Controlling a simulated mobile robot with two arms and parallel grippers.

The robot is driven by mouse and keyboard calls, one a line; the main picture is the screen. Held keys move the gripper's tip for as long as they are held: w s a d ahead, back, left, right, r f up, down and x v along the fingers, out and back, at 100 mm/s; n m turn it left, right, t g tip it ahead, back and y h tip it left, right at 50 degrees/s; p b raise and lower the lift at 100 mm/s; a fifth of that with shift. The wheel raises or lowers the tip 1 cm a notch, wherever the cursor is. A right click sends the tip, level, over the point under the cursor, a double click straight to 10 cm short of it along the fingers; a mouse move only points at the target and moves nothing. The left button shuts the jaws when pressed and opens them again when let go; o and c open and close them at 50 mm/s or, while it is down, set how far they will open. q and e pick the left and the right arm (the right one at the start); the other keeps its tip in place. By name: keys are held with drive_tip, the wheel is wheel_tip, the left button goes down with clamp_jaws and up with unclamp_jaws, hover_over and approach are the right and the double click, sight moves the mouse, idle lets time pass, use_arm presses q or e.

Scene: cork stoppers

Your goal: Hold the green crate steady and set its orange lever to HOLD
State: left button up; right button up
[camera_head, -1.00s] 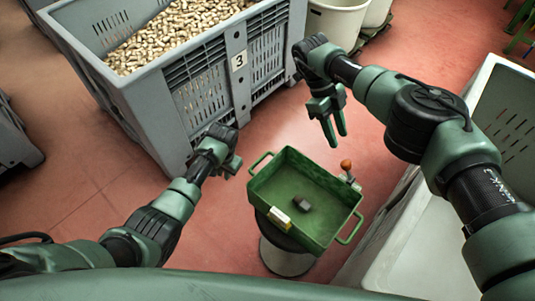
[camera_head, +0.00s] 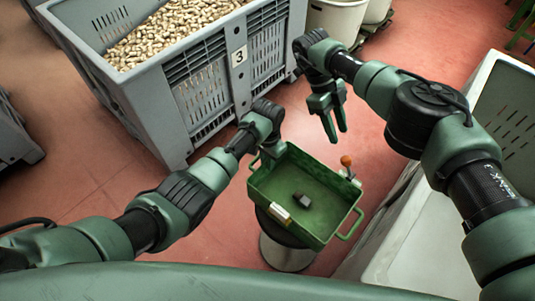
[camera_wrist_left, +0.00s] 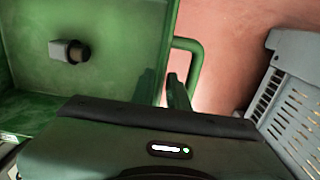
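The crate rests on a round grey stand (camera_head: 286,254). A large grey bin (camera_head: 150,95) full of corks, marked 3, stands behind and left. A pale container (camera_head: 400,245) stands close on the right. Red floor is open at left.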

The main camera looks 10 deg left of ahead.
use_arm(q)
drive_tip(key=shift+f, duration=0.8)
drive_tip(key=shift+c, duration=0.2)
clamp_jaws()
idle(0.8)
